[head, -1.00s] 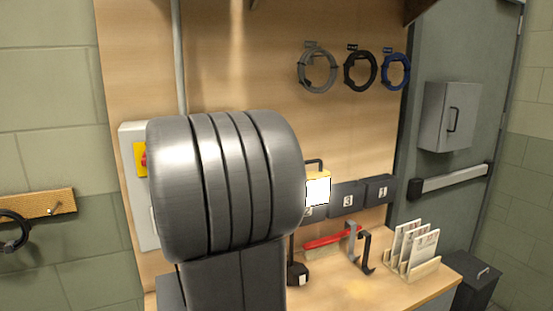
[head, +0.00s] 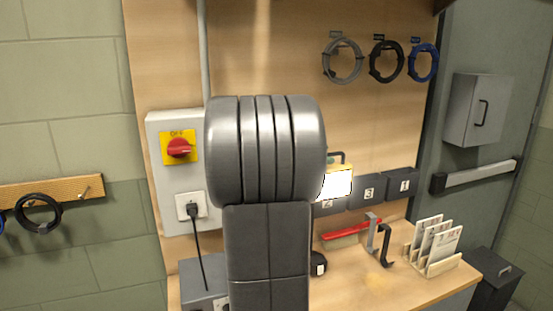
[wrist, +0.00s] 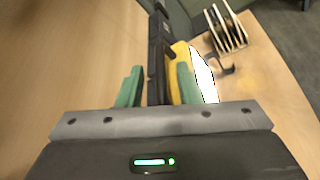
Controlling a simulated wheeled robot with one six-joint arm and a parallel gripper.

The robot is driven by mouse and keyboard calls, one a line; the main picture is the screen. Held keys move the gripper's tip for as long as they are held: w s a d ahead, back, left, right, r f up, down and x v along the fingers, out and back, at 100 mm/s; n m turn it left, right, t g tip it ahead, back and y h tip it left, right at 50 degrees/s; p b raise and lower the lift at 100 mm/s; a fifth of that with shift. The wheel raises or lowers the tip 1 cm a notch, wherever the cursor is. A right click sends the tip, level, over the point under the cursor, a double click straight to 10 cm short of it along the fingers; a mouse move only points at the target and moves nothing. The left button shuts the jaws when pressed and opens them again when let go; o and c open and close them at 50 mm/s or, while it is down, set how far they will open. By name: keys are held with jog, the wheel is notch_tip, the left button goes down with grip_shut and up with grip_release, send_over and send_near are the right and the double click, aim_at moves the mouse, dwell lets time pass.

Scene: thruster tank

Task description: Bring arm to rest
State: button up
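My arm stands upright in the middle of the head view, and its rounded grey joint hides my gripper there. In the wrist view my gripper (wrist: 159,80) shows two green fingers set apart. A yellow device with a bright white face (wrist: 182,60) shows between and beyond them, partly behind the right finger. I see no clear grip on it. In the head view the yellow device (head: 345,169) stands by the dark numbered boxes, just right of my arm and partly hidden by it.
Dark numbered boxes (head: 369,192) line the back of the wooden bench (head: 350,286). A red-topped brush (head: 350,231), dark hooks (head: 385,247) and a card rack (head: 434,247) stand on it. A red switch (head: 179,148) and plugged cable are left of my arm. Coiled cables (head: 387,62) hang above.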

aim_at(331, 155)
jog(key=shift+x, duration=1.7)
jog(key=shift+s, duration=0.1)
